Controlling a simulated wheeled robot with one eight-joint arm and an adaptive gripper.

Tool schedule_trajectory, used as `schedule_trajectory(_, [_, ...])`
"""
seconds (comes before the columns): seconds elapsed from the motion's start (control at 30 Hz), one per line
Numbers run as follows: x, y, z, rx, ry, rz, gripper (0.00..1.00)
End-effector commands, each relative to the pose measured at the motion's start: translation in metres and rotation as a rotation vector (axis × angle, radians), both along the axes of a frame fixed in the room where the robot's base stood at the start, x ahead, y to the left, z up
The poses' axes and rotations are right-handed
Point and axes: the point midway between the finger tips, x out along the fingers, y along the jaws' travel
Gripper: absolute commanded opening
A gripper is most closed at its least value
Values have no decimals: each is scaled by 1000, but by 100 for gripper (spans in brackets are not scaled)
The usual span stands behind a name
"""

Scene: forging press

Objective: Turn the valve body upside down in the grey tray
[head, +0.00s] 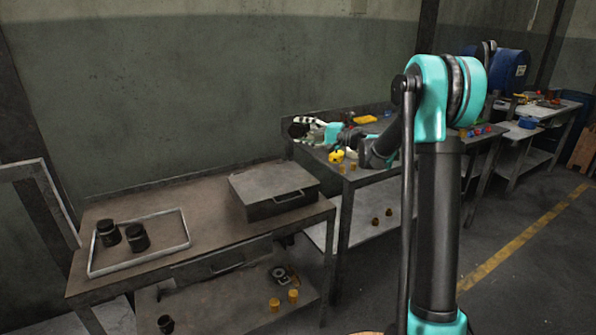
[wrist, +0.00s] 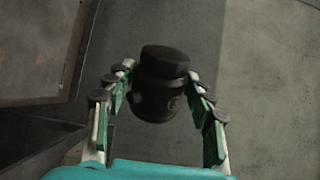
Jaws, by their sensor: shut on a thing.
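My gripper (head: 304,129) is shut on a dark valve body (wrist: 158,86), held between its green-and-white fingers in the wrist view. The body is rounded with a narrower flat-sided end, seen uppermost in that view. In the head view the held body (head: 297,130) is small and dark, up in the air near the second bench, away from the tray. The grey tray (head: 140,264) lies on the left bench with a thin pale rim. Two similar dark bodies (head: 108,233) stand inside it at the left, and its right part is bare.
A dark metal box (head: 273,190) with a handle sits on the left bench, right of the tray. The second bench (head: 365,178) carries small yellow and orange parts. A lower shelf (head: 235,312) holds several small parts. Open floor with a yellow line (head: 525,240) lies at right.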

Motion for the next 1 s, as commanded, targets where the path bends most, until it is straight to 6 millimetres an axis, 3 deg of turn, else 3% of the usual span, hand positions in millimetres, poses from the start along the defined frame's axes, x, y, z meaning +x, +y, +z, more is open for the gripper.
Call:
schedule_trajectory(0.17, [0, 0, 0, 24, 61, 0, 26])
schedule_trajectory(0.7, [0, 0, 0, 254, 673, 0, 26])
schedule_trajectory(1.0, [0, 0, 0, 277, 736, 0, 26])
